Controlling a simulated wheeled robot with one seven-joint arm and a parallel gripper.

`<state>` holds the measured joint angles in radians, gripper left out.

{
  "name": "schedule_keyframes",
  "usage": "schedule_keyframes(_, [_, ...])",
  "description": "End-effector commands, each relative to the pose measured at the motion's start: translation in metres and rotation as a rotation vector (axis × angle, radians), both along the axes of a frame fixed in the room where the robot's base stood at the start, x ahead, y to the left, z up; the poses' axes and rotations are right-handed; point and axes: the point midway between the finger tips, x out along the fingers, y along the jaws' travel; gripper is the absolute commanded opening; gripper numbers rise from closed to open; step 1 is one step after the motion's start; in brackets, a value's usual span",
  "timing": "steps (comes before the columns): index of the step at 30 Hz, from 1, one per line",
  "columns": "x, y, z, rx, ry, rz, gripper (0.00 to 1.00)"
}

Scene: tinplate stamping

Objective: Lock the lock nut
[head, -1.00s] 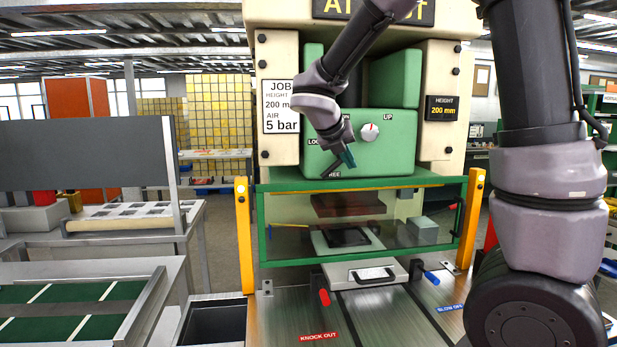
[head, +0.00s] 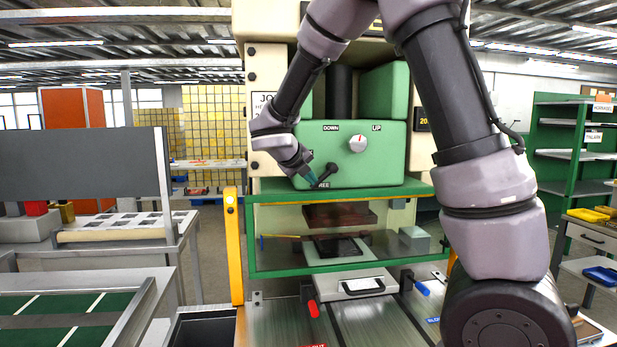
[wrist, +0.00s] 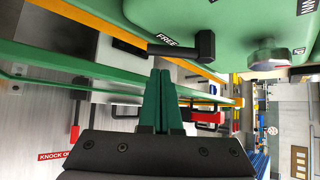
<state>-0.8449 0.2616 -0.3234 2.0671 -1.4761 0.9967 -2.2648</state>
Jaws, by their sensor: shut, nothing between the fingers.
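The lock nut's black lever (head: 328,175) is on the lower left of the green press head, close to the FREE label. In the wrist view the lever (wrist: 182,48) lies crosswise just beyond my fingertips, with the FREE label beside it. My gripper (head: 313,180) is shut and empty, at the left of the lever in the head view. In the wrist view its green fingers (wrist: 160,74) are together; whether they touch the lever I cannot tell. The LOCK label is hidden behind my wrist in the head view.
The UP/DOWN dial (head: 358,143) sits right of the lever. A green-framed clear guard (head: 345,193) is below the press head. A red knock-out handle (head: 313,308) and a blue blow-off handle (head: 422,288) are lower down. A yellow post (head: 234,245) stands at the left.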

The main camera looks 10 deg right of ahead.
Motion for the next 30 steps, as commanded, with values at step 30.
schedule_keyframes(30, [0.04,-0.025,-0.034,0.027,-0.001,-0.003,0.0])
